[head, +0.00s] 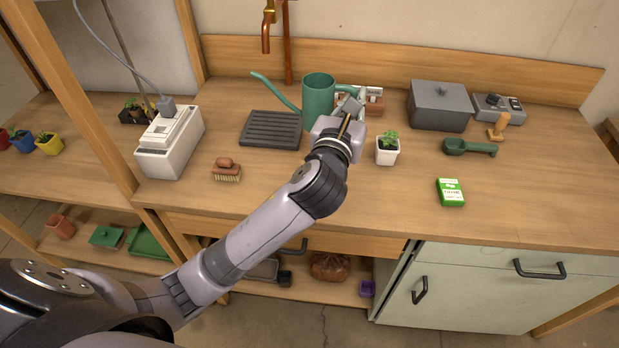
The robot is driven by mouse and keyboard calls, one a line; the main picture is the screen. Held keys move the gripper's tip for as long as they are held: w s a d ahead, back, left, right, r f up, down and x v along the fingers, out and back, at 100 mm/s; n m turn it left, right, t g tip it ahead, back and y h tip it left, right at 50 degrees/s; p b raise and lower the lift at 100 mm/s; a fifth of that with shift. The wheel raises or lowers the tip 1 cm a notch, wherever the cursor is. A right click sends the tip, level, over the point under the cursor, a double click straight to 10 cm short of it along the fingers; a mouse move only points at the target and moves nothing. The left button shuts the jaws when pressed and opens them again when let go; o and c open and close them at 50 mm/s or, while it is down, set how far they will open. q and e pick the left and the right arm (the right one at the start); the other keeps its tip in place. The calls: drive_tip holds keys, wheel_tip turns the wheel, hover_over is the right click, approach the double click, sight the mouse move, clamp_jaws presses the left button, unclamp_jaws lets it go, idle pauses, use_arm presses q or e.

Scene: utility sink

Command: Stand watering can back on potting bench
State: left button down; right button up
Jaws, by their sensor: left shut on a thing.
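The green watering can (318,92) is upright at the back of the wooden potting bench (330,200), below the copper tap. Its long spout points left and its handle is on the right. My left gripper (350,108) reaches across the bench from the front left and is shut on the watering can at its handle side. The gripper and wrist hide the can's lower right part. I cannot tell whether the can's base touches the bench. My right gripper is not in view.
A dark slatted tray (270,130) lies left of the can. A small potted plant (387,150) stands close right of my wrist. A grey box (438,106), green scoop (468,148) and seed packet (450,192) are further right. A brush (227,171) lies front left. The bench's front middle is clear.

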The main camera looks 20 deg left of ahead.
use_arm(q)
drive_tip(key=shift+w+d+f+b, duration=0.1)
drive_tip(key=shift+f+b, duration=2.05)
drive_tip(key=shift+f, duration=7.35)
drive_tip(key=c, duration=2.1)
unclamp_jaws()
drive_tip(key=shift+f, duration=0.15)
drive_tip(key=shift+c, duration=0.2)
drive_tip(key=o, duration=0.5)
drive_tip(key=shift+c, duration=0.2)
